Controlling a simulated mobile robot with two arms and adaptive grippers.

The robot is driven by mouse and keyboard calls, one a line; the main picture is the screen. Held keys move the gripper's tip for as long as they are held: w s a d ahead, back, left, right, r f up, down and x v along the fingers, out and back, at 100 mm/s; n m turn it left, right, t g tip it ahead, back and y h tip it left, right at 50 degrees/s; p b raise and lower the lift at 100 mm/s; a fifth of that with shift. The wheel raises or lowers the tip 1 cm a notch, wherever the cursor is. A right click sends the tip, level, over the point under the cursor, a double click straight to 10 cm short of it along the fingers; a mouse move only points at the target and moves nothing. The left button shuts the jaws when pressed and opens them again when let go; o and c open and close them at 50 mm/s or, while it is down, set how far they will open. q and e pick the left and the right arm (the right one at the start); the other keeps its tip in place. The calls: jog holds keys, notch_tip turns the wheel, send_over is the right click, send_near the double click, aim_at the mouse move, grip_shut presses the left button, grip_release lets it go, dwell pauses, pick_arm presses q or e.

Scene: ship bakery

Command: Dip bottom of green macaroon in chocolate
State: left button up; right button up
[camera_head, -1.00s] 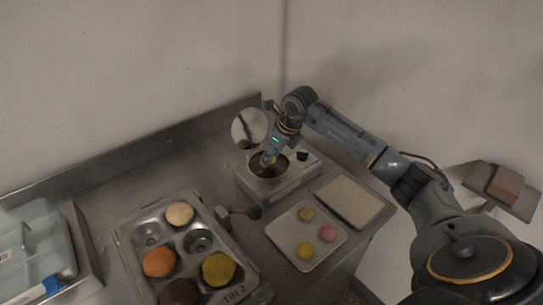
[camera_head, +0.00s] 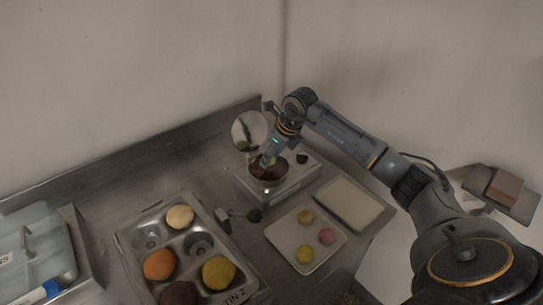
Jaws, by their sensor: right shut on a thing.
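The chocolate (camera_head: 262,173) is a dark brown pool in a round pot on a metal warmer (camera_head: 293,186) near the back wall. My right gripper (camera_head: 269,161) reaches in from the right and points down into the pot. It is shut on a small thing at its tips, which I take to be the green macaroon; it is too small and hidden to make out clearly. I cannot tell whether it touches the chocolate. My left gripper is not in view.
A white tray (camera_head: 284,244) with three macaroons stands in front of the warmer, beside an empty-looking pale tray (camera_head: 348,203). A muffin tin (camera_head: 131,243) with several buns is at the left. A round lid (camera_head: 249,130) stands open behind the pot.

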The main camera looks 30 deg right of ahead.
jog(key=shift+r+p, duration=1.75)
jog(key=shift+r, duration=1.25)
